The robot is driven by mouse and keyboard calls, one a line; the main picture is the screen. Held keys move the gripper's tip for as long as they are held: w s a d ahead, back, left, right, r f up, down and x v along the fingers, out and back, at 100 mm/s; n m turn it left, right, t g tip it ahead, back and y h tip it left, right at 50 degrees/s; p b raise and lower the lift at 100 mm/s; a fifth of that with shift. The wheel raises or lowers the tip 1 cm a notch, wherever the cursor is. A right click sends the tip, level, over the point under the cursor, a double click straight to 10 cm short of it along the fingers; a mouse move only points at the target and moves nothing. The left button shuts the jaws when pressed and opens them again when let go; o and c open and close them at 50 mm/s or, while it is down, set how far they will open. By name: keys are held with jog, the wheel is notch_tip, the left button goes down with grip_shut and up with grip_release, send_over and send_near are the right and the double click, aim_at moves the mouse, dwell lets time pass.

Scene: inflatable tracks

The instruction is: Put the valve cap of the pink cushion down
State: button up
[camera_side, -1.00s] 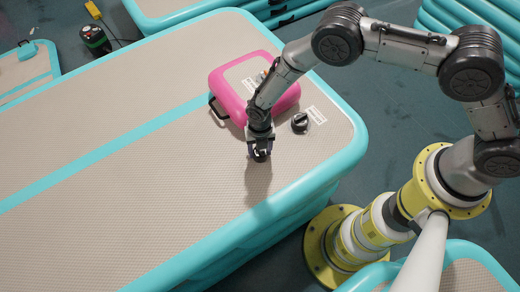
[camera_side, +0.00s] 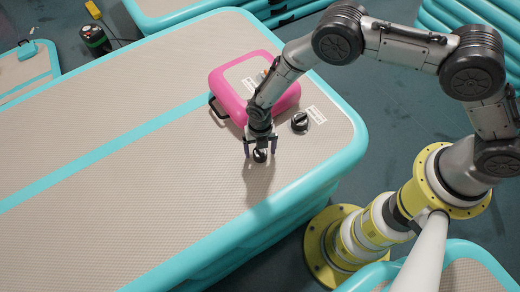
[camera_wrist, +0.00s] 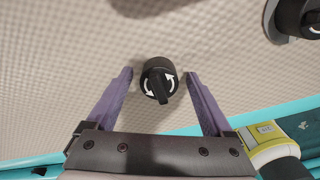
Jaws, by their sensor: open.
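The black valve cap (camera_side: 260,156) rests on the beige top of the large mat. In the wrist view the cap (camera_wrist: 158,80) shows white curved arrows and a raised grip bar, and it sits between my spread fingers without touching either. My gripper (camera_side: 260,151) is open around the cap, low over the mat; its purple fingers also show in the wrist view (camera_wrist: 159,88). The pink cushion (camera_side: 222,92) lies on the mat behind my gripper, with a black handle at its left side. My wrist hides part of the cushion.
The large beige mat (camera_side: 120,170) has turquoise edges and much free room to the left. A second black valve cap (camera_side: 300,121) sits right of my gripper near a white label.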

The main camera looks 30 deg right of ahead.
jog(key=w+d+r+m+t, duration=0.1)
jog(key=d+r+m, duration=0.25)
jog(key=r, duration=0.95)
jog(key=d+r+m, duration=0.3)
jog(key=r+m, duration=0.1)
jog(key=r, duration=0.9)
jog(key=s+d+r+m+t, duration=0.1)
jog(key=s+d+r+m, duration=0.1)
jog(key=d+r+m, duration=0.3)
jog(key=s+d+r+m+t, duration=0.1)
jog(key=s+d+r+m, duration=0.15)
jog(key=r, duration=0.45)
jog(key=s+d+r+m+t, duration=0.1)
jog(key=s+d+r+m, duration=0.2)
jog(key=s+d+m, duration=0.2)
jog(key=s+d+r+m+t, duration=0.1)
jog(key=s+d+r+m, duration=0.3)
jog(key=s+m, duration=0.7)
jog(key=s, duration=0.3)
jog(key=shift+s+d+t, duration=0.25)
jog(key=shift+d+t, duration=0.05)
jog(key=shift+d, duration=0.1)
jog(key=shift+r, duration=0.1)
